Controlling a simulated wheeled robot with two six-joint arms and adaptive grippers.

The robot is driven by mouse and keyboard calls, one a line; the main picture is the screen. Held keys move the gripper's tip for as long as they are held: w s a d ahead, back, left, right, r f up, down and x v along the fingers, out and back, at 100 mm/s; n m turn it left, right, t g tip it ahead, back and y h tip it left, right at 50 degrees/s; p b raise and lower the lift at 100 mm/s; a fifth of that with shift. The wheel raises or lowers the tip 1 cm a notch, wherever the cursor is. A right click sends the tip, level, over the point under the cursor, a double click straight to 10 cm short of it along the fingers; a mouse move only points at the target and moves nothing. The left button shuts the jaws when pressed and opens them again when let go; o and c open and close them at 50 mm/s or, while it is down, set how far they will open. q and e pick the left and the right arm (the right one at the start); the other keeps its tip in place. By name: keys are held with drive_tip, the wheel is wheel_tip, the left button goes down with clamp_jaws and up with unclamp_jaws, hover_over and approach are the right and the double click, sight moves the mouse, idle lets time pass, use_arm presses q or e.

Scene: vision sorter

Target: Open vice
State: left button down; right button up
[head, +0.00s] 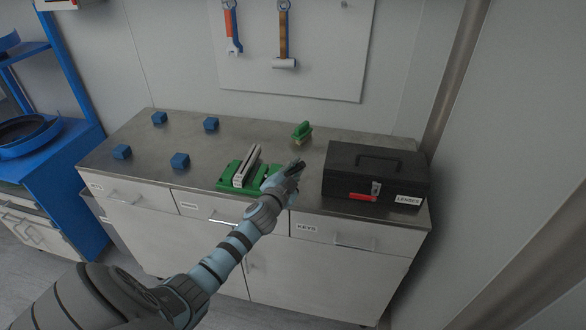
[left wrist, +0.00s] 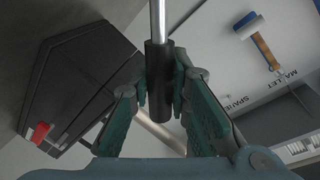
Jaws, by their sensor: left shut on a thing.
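The green vice (head: 229,181) with pale upright jaw plates stands on the metal worktop near its front edge. I cannot tell from here how wide its jaws are apart. My left gripper (head: 294,168) is at the right side of the vice and partly hides it. In the left wrist view my left gripper is shut on the black grip of the vice handle (left wrist: 157,62). A bare silver rod (left wrist: 158,20) runs on from that grip. My right gripper is not in view.
A black toolbox (head: 345,182) stands close to the right of the left gripper. A small green object (head: 301,131) lies behind. Several blue cubes (head: 180,160) are on the left of the worktop (head: 150,180). Tools hang on the wall panel (head: 335,50).

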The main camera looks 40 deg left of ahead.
use_arm(q)
drive_tip(key=c, duration=1.5)
unclamp_jaws()
drive_tip(key=shift+d, duration=0.1)
drive_tip(key=v, duration=1.2)
drive_tip(key=shift+f, duration=0.1)
